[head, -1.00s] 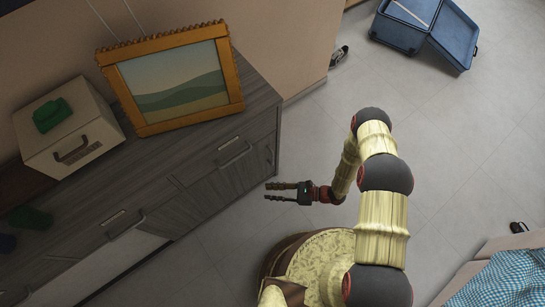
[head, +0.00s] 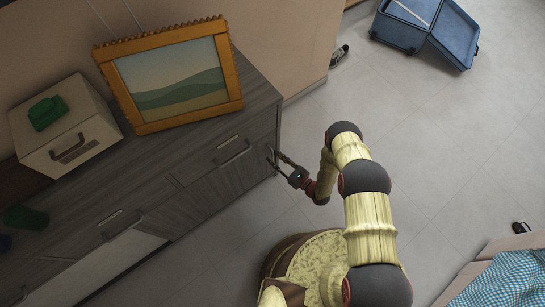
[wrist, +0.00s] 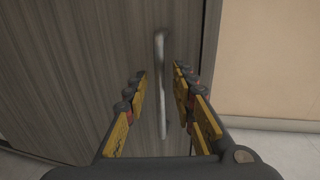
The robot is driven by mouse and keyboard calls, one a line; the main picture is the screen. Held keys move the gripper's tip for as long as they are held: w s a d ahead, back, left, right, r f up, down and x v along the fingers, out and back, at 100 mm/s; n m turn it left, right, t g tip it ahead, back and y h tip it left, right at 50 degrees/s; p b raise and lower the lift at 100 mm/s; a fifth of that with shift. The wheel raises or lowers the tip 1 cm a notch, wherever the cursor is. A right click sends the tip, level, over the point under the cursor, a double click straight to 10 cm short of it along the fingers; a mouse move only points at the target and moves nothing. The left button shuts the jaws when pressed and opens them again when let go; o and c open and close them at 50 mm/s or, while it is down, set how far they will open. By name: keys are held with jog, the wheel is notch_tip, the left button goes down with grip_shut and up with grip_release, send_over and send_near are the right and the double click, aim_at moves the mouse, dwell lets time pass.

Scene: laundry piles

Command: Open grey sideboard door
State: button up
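The grey wood-grain sideboard (head: 160,150) stands against the wall at the left in the head view. Its right-end door (head: 232,182) is closed and fills the left and middle of the wrist view (wrist: 75,70). A vertical metal bar handle (wrist: 161,85) is on that door near its right edge. My gripper (head: 280,160) is at the right end of the sideboard front, by the handle. In the wrist view my gripper (wrist: 158,85) is open, one finger on each side of the handle. I cannot tell whether either finger touches it.
A framed landscape picture (head: 172,80) and a cream box (head: 68,140) with a green item (head: 47,112) stand on the sideboard. An open blue suitcase (head: 425,30) and a shoe (head: 339,56) lie on the floor behind. The floor to the right is mostly clear.

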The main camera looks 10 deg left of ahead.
jog(key=shift+x, duration=0.8)
jog(key=shift+c, duration=1.4)
jog(key=c, duration=0.4)
